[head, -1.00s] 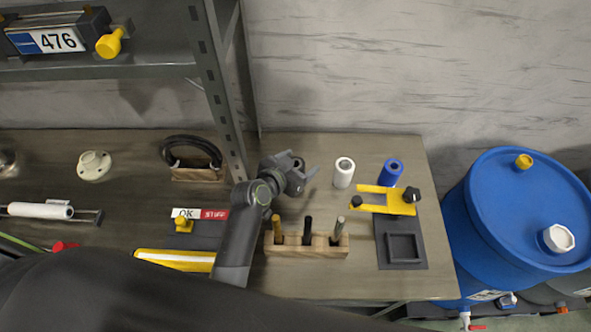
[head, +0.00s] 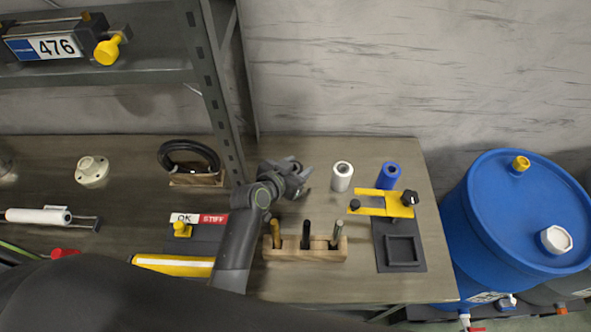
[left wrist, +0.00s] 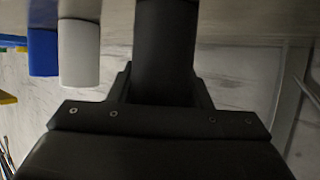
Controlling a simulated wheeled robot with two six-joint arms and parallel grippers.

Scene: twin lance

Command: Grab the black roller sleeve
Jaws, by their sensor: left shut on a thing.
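The black roller sleeve (left wrist: 165,45) shows in the left wrist view as a dark cylinder in the middle, between the fingers. My left gripper (head: 298,174) is shut on it, at the back of the bench left of the white sleeve (head: 342,176). In the head view the dark sleeve is hard to tell apart from the gripper. I cannot tell whether its end touches the bench. The white sleeve and the blue sleeve (head: 389,175) stand upright to the right; in the left wrist view they are at left. My right gripper is not in view.
A wooden block (head: 304,252) with several upright pins stands in front of the gripper. A yellow clamp (head: 380,204) and a dark square tray (head: 403,266) are at right. A shelf post (head: 222,95) rises close behind left. Blue drums stand beyond the bench.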

